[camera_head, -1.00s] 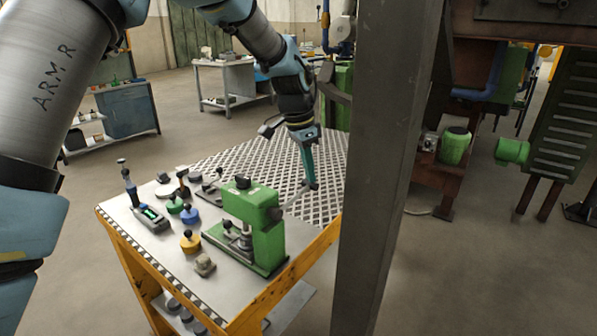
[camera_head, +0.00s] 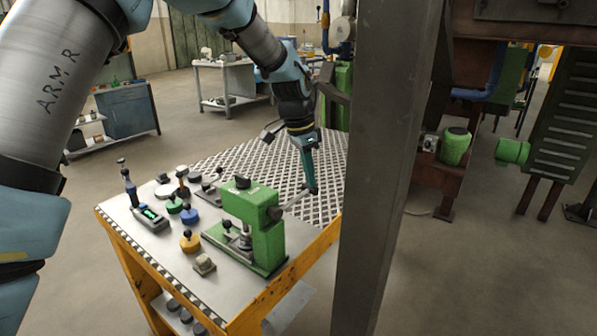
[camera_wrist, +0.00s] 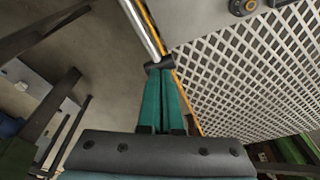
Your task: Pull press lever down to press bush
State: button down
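The green press (camera_head: 254,225) stands near the table's right front edge. Its silver press lever (camera_head: 293,203) rises to the right from the press's side to a dark end knob. My gripper (camera_head: 313,188) is at that knob. In the wrist view its two teal fingers (camera_wrist: 159,72) lie close together, shut on the dark knob, and the lever's silver rod (camera_wrist: 143,30) runs on beyond. A small metal part, perhaps the bush (camera_head: 245,242), sits under the press ram; its details are too small to tell.
The table (camera_head: 150,255) has a white metal grating (camera_head: 235,155) at the back. Blue, green and yellow knobbed pieces and a handheld device (camera_head: 150,215) lie left of the press. A grey steel column (camera_head: 385,180) stands close to the right, in front of the table's edge.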

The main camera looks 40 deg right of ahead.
jog(key=shift+a+f, duration=0.1)
jog(key=shift+f, duration=0.5)
dwell(0.4)
dwell(0.3)
jog(key=d+p+v, duration=0.2)
jog(key=p+v, duration=0.4)
jog(key=v, duration=0.3)
jog(key=shift+s+r+p, duration=0.2)
jog(key=shift+r+p, duration=0.15)
jog(key=shift+r, duration=0.2)
jog(key=p+v, duration=0.1)
jog(key=v, duration=0.1)
jog(key=d+p+v, duration=0.1)
jog(key=p+v, duration=0.1)
jog(key=v, duration=0.1)
jog(key=shift+s+p, duration=0.15)
jog(key=shift+p, duration=0.15)
dwell(0.4)
